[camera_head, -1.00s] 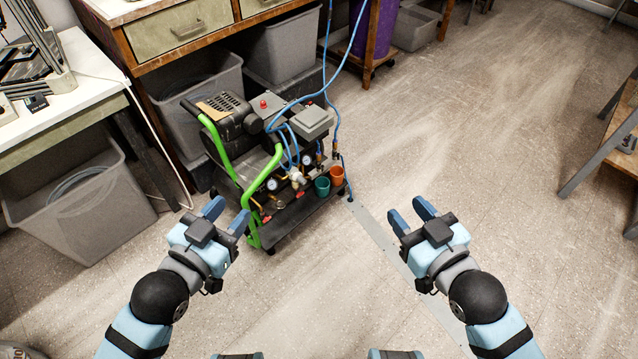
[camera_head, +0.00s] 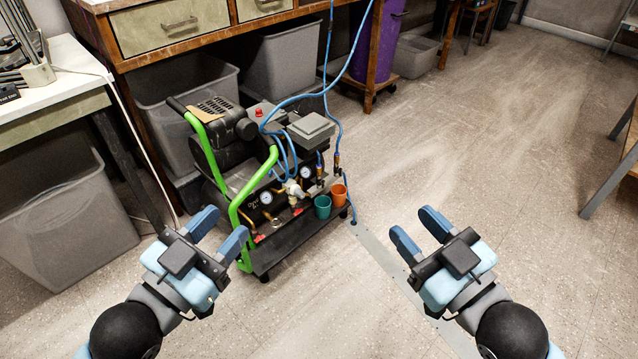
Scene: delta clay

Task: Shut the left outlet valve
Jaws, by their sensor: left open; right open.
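The compressor (camera_head: 265,185) stands on the floor ahead of me, with a green tubular handle frame (camera_head: 235,205) on its left. On its front panel are two round gauges and small red-handled valves. The left red valve handle (camera_head: 259,238) sits low, just right of the green frame. Another red handle (camera_head: 298,211) is further right. Whether each handle is open or shut is too small to tell. My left gripper (camera_head: 219,231) is open and empty; in the picture it is just left of the green frame. My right gripper (camera_head: 418,231) is open and empty, right of the compressor.
An orange cup (camera_head: 339,195) and a teal cup (camera_head: 322,207) are at the compressor's front right. Blue hoses (camera_head: 328,60) rise from it. Grey bins (camera_head: 65,225) and a wooden bench (camera_head: 90,45) stand left and behind.

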